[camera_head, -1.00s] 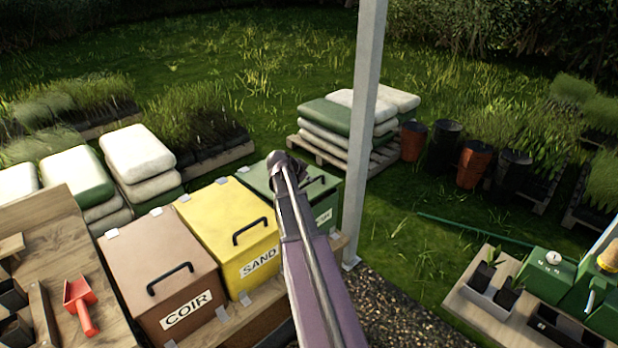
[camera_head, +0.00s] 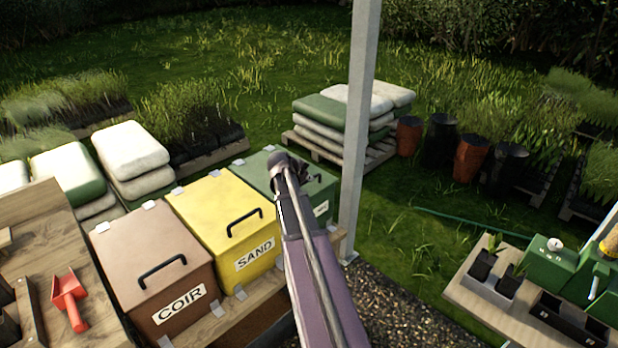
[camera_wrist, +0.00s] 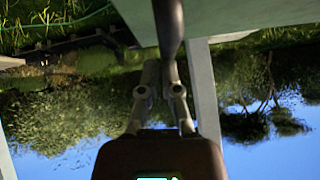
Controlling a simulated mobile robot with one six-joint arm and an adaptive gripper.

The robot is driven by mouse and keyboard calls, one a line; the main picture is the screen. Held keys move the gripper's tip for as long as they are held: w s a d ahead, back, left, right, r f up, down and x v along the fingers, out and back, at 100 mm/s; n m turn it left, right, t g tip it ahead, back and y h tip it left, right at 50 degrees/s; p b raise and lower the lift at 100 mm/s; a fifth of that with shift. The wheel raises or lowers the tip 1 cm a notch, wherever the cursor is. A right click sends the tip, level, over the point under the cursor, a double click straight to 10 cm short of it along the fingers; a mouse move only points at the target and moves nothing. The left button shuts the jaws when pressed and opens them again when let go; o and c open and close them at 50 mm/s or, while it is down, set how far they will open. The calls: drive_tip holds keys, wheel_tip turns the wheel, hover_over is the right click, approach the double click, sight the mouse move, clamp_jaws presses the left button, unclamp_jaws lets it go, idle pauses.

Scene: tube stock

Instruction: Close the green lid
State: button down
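The green bin stands at the right end of a row of bins in the head view, with its green lid (camera_head: 264,164) lying down over it. The lid's dark handle (camera_head: 314,178) is partly hidden behind my gripper. My gripper (camera_head: 291,165) is over the lid in the head view. In the wrist view my gripper (camera_wrist: 160,68) has its fingers close together and looks shut. A dark bar, likely the handle (camera_wrist: 168,25), reaches down to the fingertips, but I cannot tell whether they touch. A green surface, likely the lid (camera_wrist: 240,14), fills the top right there.
A yellow SAND bin (camera_head: 215,208) and a brown COIR bin (camera_head: 148,255) stand left of the green bin. A grey post (camera_head: 358,130) rises close on its right. A bench with a red scoop (camera_head: 69,298) is at left. Grass lies behind.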

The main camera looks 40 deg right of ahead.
drive_tip(key=shift+a, duration=0.3)
drive_tip(key=shift+r+p, duration=0.45)
drive_tip(key=shift+p, duration=0.3)
drive_tip(key=s+a+r+p, duration=0.2)
drive_tip(key=a+r+p, duration=0.4)
drive_tip(key=r+p, duration=0.3)
drive_tip(key=shift+s+a+r+p, duration=0.2)
drive_tip(key=shift+s+r+p, duration=0.15)
drive_tip(key=shift+s+r, duration=0.1)
drive_tip(key=s+a+f+n+y, duration=0.2)
drive_tip(key=a+n, duration=0.4)
drive_tip(key=a, duration=0.6)
drive_tip(key=s+a+f+n+g+y, duration=0.1)
drive_tip(key=s+a+n+y, duration=0.3)
drive_tip(key=a, duration=0.8)
drive_tip(key=s+a+f+n+y, duration=0.3)
drive_tip(key=a+n, duration=0.4)
drive_tip(key=a, duration=0.5)
drive_tip(key=shift+s+n+g, duration=0.4)
drive_tip(key=shift+s, duration=0.45)
